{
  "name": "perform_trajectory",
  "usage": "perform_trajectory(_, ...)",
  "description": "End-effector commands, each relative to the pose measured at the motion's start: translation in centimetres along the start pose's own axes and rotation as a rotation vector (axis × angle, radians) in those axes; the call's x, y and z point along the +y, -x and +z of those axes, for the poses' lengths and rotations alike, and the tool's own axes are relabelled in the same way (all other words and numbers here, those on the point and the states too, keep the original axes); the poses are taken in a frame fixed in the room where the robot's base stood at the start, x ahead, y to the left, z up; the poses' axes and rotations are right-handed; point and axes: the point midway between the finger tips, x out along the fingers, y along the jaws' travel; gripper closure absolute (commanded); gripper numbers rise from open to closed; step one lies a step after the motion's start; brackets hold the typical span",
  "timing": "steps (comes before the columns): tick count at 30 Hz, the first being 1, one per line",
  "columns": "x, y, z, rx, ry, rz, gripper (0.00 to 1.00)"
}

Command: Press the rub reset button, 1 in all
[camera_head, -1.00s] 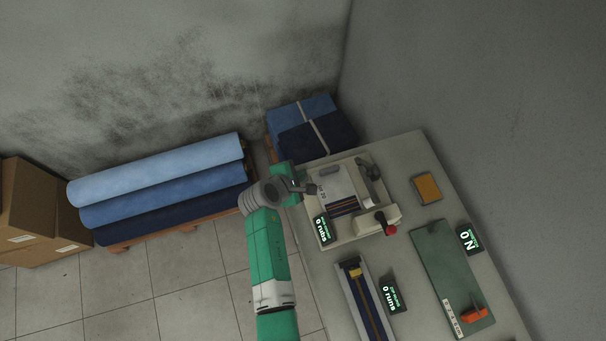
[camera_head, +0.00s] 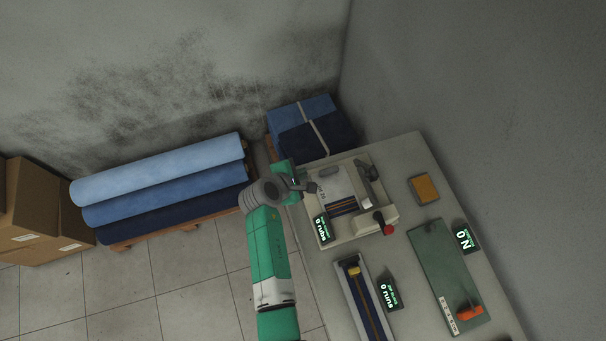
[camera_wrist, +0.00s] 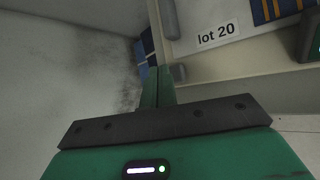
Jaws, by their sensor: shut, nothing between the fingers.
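The rub tester (camera_head: 378,236) is a pale machine on the bench, with a white sheet, dark and orange strips, a red knob (camera_head: 389,229) and a display (camera_head: 321,229) reading "0 rubs". In the wrist view its sheet is labelled "lot 20" (camera_wrist: 218,34). My gripper (camera_wrist: 158,72) is shut and empty, its green fingers close to the machine's edge. In the head view my arm reaches the machine's left side.
A second device (camera_head: 361,302) with a "0 runs" display (camera_head: 387,294) stands nearer on the bench. A green board (camera_head: 446,275) with an orange piece, another display (camera_head: 466,239) and an orange-yellow block (camera_head: 424,189) lie right. Blue fabric rolls (camera_head: 160,190) lie left of the bench.

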Motion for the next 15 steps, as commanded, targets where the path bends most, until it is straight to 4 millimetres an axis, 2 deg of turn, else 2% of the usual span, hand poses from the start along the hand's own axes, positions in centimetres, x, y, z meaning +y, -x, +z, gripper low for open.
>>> perform_trajectory(15,2.6,3.6,2.6,0.0,0.0,0.0,1.0)
